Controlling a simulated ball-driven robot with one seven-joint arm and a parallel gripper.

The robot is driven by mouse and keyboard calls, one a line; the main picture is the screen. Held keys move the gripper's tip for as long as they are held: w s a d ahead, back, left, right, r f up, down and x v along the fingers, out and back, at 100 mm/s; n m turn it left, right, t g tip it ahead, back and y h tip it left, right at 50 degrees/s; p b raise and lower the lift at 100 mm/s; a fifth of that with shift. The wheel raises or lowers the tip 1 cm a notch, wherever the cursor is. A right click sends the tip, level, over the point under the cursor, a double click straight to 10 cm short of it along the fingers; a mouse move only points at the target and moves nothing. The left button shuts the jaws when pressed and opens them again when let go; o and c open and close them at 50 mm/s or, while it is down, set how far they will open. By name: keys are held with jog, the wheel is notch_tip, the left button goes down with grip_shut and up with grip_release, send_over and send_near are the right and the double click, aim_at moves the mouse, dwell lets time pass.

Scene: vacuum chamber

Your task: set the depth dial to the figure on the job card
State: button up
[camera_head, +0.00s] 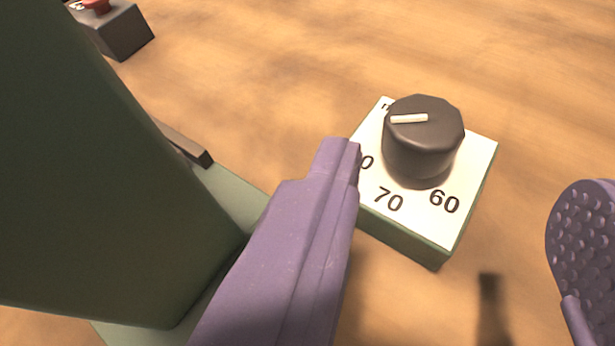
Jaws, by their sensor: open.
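The depth dial is a dark faceted knob (421,145) with a white pointer line, on a pale-faced green block (474,160). The pointer line runs toward the left in the picture. The figures 70 and 60 show on the near side of the face; a figure ending in 0 at the left is partly hidden by a finger. My gripper (460,215) is open, with one purple finger left of the knob and the other, with a dimpled pad, at the right edge. Neither finger touches the knob, as far as I can see. No job card is in view.
A large dark green body (100,170) with a green base (228,193) fills the left side, close to the left finger. A dark box with a red top (118,30) stands at the upper left. The wooden table (300,60) is clear behind and right of the dial.

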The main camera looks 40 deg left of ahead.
aim_at(424, 130)
jog(key=x, duration=0.2)
jog(key=b+x, duration=0.1)
jog(key=x, duration=0.4)
jog(key=shift+s+a+f, duration=0.2)
jog(key=shift+s+a, duration=0.1)
jog(key=shift+w+a+b, duration=0.1)
jog(key=shift+w+b, duration=0.2)
jog(key=shift+w, duration=0.1)
jog(key=c, duration=1)
jog(key=shift+o, duration=0.2)
jog(key=shift+f+m+t+h+b, duration=0.15)
jog(key=shift+m+t+h+b, duration=0.15)
jog(key=shift+m+h+b, duration=0.5)
jog(key=o, duration=1)
jog(key=shift+c, duration=0.2)
